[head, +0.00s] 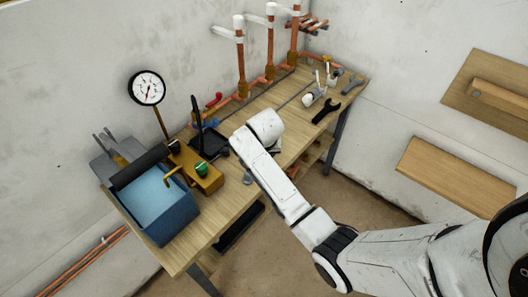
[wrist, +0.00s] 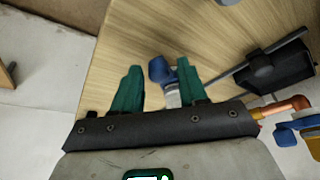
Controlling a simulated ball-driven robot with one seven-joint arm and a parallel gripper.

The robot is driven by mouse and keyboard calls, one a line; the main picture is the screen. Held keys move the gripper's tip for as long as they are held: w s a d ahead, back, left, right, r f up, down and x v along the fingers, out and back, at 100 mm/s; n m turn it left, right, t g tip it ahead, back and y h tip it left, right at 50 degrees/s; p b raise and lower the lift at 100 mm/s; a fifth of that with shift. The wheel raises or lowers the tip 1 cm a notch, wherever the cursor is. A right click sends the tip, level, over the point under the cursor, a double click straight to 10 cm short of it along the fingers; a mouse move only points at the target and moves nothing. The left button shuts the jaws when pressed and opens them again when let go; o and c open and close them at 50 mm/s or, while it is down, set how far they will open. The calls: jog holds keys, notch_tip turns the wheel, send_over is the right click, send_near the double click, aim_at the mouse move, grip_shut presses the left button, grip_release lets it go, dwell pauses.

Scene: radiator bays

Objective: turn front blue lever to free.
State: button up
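A blue lever (head: 210,123) shows at the pipe line beside the black tray, in the head view. In the wrist view a blue lever (wrist: 286,135) sits near a copper pipe end, right of my gripper. Another blue piece with a pale cylindrical body (wrist: 158,70) lies beyond and between my fingers, partly behind the right one. I cannot tell which blue part is the front lever. My gripper (wrist: 160,88) has green fingers spread apart above the wooden bench, with nothing clearly held. In the head view my arm hides the fingers.
A gauge (head: 147,88) and upright copper pipes (head: 270,50) stand along the wall. A red lever (head: 214,100) is on the pipe.

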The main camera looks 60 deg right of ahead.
jog(key=shift+o, duration=0.5)
jog(key=shift+r, duration=0.1)
jog(key=shift+r, duration=0.3)
jog(key=v, duration=1)
jog(key=shift+a, duration=0.15)
